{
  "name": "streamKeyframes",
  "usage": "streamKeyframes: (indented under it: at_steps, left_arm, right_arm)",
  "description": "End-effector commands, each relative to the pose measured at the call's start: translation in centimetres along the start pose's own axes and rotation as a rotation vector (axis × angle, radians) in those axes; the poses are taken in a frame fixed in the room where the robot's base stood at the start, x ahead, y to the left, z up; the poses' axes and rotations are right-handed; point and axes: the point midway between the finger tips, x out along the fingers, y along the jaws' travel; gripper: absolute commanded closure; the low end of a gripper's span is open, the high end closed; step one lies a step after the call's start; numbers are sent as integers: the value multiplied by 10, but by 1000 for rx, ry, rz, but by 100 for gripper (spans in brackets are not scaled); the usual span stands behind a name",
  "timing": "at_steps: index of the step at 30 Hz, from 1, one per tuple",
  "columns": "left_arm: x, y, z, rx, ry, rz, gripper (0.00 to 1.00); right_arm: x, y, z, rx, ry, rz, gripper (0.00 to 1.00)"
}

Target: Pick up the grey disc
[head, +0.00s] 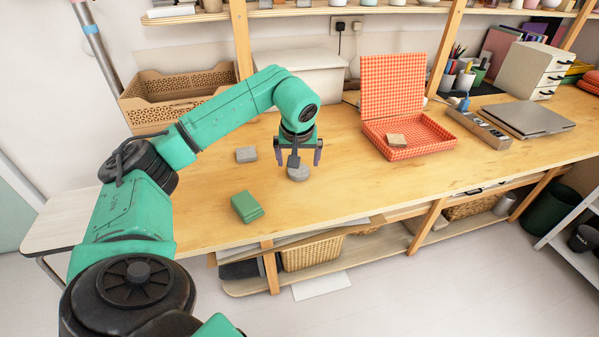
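The grey disc (298,174) lies on the wooden table top, near its front edge. My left gripper (299,163) is directly above it, pointing down. Its two dark fingers are apart, one on each side of the disc's left and right in the picture. I cannot tell whether the fingertips touch the disc or hang a little above it. Part of the disc's top is hidden behind the gripper. My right gripper is not in the head view.
A grey block (246,154) and a green block (246,207) lie left of the disc. An open orange checked box (424,143) holds a tan block (396,140). A grey laptop-like slab (527,119) lies right. Table (340,190) right of the disc is clear.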

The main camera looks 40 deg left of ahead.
Motion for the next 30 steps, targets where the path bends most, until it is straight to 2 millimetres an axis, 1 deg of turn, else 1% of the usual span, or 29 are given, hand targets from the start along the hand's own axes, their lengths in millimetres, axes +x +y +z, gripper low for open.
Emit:
streamKeyframes:
  at_steps: [5, 6, 9, 15, 16, 17, 18, 20, 21, 22, 23, 30]
  left_arm:
    - [30, 0, 2, 1, -5, -2, 0]
    - [38, 1, 1, 0, -4, -1, 0]
    - [51, 1, 1, -1, -2, 0, 0]
    - [54, 1, 1, 0, 0, 1, 0]
    - [54, 1, 1, 0, 0, 1, 4]
    - [54, 1, 1, 0, 0, 1, 15]
    - [54, 1, 1, 0, 0, 1, 31]
    - [54, 1, 1, 0, 0, 1, 54]
    - [54, 1, 1, 0, 0, 1, 69]
    - [54, 1, 1, 0, 0, 1, 80]
    - [53, 1, 1, 0, 0, 2, 86]
    - [52, 1, 0, 0, 1, 2, 87]
  right_arm:
    - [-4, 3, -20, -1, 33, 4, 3]
    - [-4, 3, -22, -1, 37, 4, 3]
    - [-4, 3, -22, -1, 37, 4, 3]
    - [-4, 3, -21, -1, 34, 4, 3]
    - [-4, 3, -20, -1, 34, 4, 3]
    - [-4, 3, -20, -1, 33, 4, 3]
    - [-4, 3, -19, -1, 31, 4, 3]
    - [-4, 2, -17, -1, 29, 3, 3]
    - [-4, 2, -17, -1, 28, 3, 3]
    - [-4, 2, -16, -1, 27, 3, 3]
    - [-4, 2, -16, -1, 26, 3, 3]
    - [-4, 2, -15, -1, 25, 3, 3]
